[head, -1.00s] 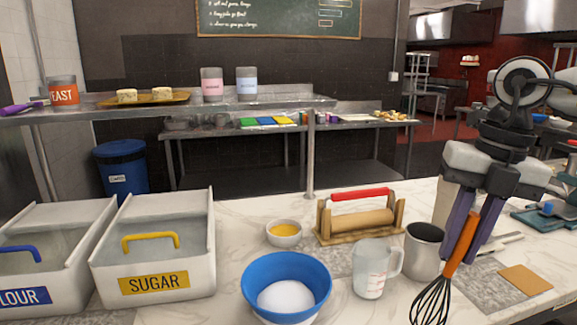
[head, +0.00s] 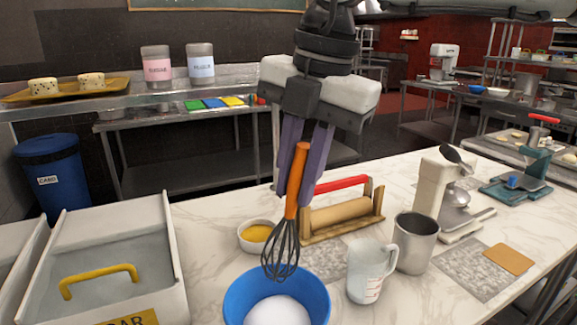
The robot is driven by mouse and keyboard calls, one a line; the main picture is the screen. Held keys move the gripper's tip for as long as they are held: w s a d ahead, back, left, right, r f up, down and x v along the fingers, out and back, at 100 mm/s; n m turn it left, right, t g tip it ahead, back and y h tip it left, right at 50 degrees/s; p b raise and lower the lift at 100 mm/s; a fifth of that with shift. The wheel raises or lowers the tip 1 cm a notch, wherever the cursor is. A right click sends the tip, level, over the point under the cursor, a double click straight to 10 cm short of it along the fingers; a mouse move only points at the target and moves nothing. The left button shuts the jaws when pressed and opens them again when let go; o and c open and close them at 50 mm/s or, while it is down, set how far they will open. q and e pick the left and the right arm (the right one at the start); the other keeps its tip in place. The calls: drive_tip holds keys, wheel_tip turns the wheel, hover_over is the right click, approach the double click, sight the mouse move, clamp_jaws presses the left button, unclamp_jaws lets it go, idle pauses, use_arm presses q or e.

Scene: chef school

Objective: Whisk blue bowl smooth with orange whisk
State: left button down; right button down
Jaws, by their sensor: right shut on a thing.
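The blue bowl (head: 232,300) stands on the marble counter at the bottom middle of the head view, with a white powder-like mound (head: 275,312) in it. My right gripper (head: 295,190) is shut on the orange handle of the whisk (head: 297,180). The whisk points down, slightly tilted. Its wire head shows in front of the bowl's far rim and the counter behind, seemingly above the powder. My left gripper is not in view.
A small bowl of yellow liquid (head: 257,236) and a rolling pin on a wooden stand (head: 342,216) are behind the bowl. A clear measuring jug (head: 368,272) and metal cup (head: 415,243) stand right. The sugar bin (head: 110,262) is left. Marble at far right is partly clear.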

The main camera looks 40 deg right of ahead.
sight(294, 244)
drive_tip(key=f+b, duration=0.1)
drive_tip(key=f, duration=0.2)
drive_tip(key=f+b, duration=0.2)
drive_tip(key=f, duration=0.1)
drive_tip(key=shift+s+d+f+b, duration=0.1)
drive_tip(key=shift+s+f+b, duration=0.1)
drive_tip(key=shift+b, duration=0.1)
drive_tip(key=b+x, duration=0.3)
drive_tip(key=x, duration=0.1)
drive_tip(key=shift+f+b, duration=0.4)
drive_tip(key=shift+b, duration=0.25)
drive_tip(key=shift+w+f, duration=0.1)
drive_tip(key=shift+f, duration=0.15)
